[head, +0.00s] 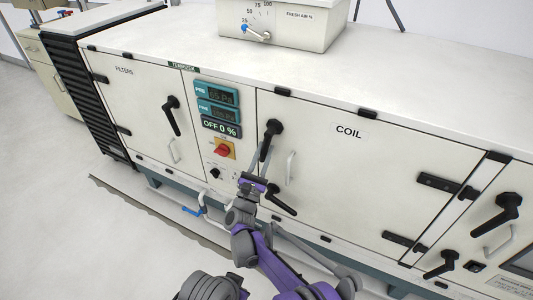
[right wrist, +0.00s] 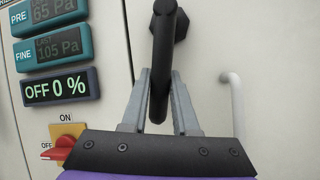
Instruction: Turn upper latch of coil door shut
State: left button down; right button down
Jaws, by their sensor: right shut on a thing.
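The coil door (head: 345,165) is a white panel labelled COIL in the head view, and it looks flush with the cabinet. Its upper latch (head: 272,128) is a black handle at the door's upper left, with its lever hanging nearly straight down. My right gripper (head: 262,160) is shut on this lever. In the right wrist view the latch (right wrist: 168,45) runs down between the two grey fingers of my right gripper (right wrist: 158,105). The lower latch (head: 281,200) is a black handle slanting down to the right. My left gripper is not in view.
A white pull handle (head: 291,168) stands just right of the upper latch. The display panel (head: 217,108) and a red switch (head: 222,150) are close on the left. The filters door (head: 140,98) has its own black latch (head: 171,115). Open floor lies in front.

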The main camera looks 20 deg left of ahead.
jog(key=shift+a, duration=0.1)
dwell(0.3)
jog(key=c, duration=0.7)
grip_release()
